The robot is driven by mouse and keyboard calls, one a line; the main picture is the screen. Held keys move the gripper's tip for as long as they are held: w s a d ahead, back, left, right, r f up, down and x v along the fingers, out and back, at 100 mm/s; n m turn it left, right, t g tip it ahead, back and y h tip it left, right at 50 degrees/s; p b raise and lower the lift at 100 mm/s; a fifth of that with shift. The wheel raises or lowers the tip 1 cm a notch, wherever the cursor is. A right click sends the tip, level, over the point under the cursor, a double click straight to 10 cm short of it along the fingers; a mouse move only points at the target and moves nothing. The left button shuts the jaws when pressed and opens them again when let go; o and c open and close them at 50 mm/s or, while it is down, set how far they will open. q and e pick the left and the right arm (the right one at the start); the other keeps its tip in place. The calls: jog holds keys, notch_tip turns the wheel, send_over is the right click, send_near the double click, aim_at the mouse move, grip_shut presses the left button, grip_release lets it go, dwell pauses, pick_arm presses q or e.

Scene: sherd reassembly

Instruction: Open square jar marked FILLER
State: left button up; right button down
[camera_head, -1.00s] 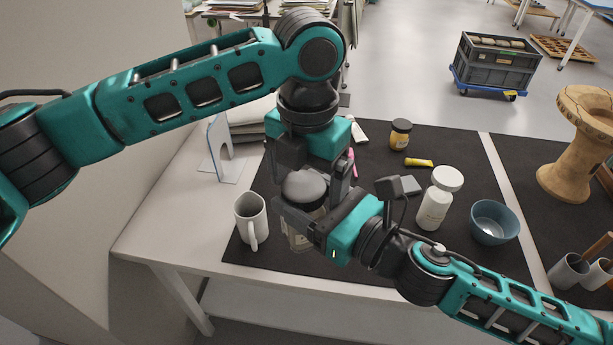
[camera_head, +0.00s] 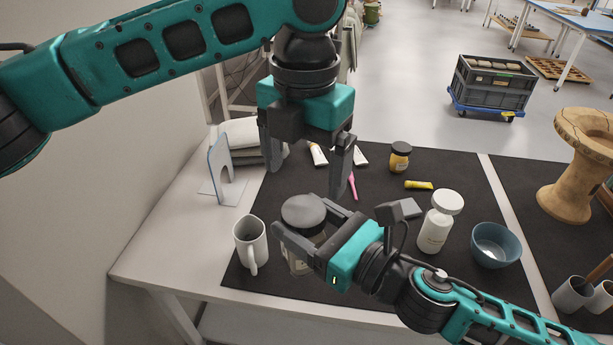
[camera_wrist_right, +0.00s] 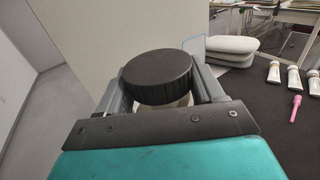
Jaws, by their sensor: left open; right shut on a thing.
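The jar (camera_head: 299,262) stands on the dark mat with its dark round lid (camera_head: 303,213) on top; the lid also shows in the right wrist view (camera_wrist_right: 158,77). No FILLER marking is readable, and most of the jar body is hidden behind my right gripper. My right gripper (camera_head: 300,236) is shut around the jar body, below the lid. My left gripper (camera_head: 306,180) is open and empty, pointing down above and behind the lid, apart from it.
A white mug (camera_head: 250,242) stands close left of the jar. A yellow jar (camera_head: 399,158), tubes and a pink tool (camera_head: 353,186) lie behind.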

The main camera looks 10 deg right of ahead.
aim_at(304, 210)
pick_arm(q)
jog(key=shift+a+f, duration=0.1)
jog(key=shift+f, duration=3.65)
jog(key=c, duration=1.1)
jog(key=o, duration=1.2)
jog(key=shift+c, duration=0.2)
jog(key=shift+r, duration=2.3)
